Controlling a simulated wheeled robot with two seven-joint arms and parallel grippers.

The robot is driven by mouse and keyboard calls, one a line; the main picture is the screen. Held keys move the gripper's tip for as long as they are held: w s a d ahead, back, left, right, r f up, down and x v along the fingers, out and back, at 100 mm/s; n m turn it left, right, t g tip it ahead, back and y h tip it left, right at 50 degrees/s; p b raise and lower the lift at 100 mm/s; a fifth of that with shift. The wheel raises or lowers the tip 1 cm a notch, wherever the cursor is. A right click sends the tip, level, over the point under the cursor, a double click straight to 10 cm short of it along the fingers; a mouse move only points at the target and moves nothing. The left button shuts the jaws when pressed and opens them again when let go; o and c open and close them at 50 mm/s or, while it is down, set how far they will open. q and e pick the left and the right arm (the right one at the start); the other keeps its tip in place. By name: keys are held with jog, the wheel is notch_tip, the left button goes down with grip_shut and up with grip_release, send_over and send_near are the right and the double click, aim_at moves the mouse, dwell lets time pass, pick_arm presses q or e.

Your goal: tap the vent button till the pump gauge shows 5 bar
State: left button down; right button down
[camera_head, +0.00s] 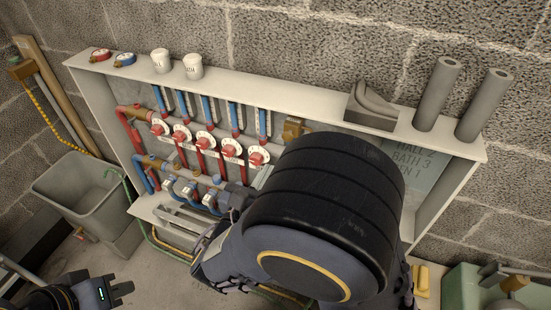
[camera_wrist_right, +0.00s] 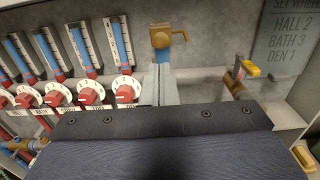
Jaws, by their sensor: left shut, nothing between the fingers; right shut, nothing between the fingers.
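An open cabinet (camera_head: 440,215) against the block wall holds a manifold with several red dials (camera_head: 205,143) and blue-and-white tube gauges above them. The dials also show in the right wrist view (camera_wrist_right: 92,95). I cannot pick out the vent button or the pump gauge; my right arm covers part of the cabinet. My right gripper (camera_wrist_right: 163,78) is shut and empty, pointing toward the cabinet's back panel, below a brass fitting (camera_wrist_right: 168,38). Whether it touches anything is unclear. My left gripper (camera_head: 122,290) is shut and empty at the lower left, away from the cabinet.
A grey bin (camera_head: 75,195) stands left, a green crate (camera_head: 460,285) lower right.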

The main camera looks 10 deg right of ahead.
jog(key=shift+v, duration=1.55)
jog(key=shift+d, duration=0.1)
jog(key=s+d+f+m+g+p, duration=0.2)
jog(key=s+d+m+g, duration=0.2)
jog(key=d+m+g, duration=0.65)
jog(key=s+d+f+m+g+y+p, duration=0.1)
jog(key=s+d+m+g+y+p, duration=0.1)
jog(key=s+d+m+g+y, duration=0.35)
jog(key=s+a+r+m+t+y+p, duration=0.2)
jog(key=s+r+m+t+y, duration=0.3)
jog(key=m, duration=1)
notch_tip(320, 180, up, 3)
jog(key=t+y, duration=0.1)
jog(key=y, duration=0.2)
jog(key=shift+s+t+p, duration=0.2)
jog(key=shift+t+p, duration=0.1)
jog(key=shift+p, duration=0.05)
jog(key=shift+f, duration=0.1)
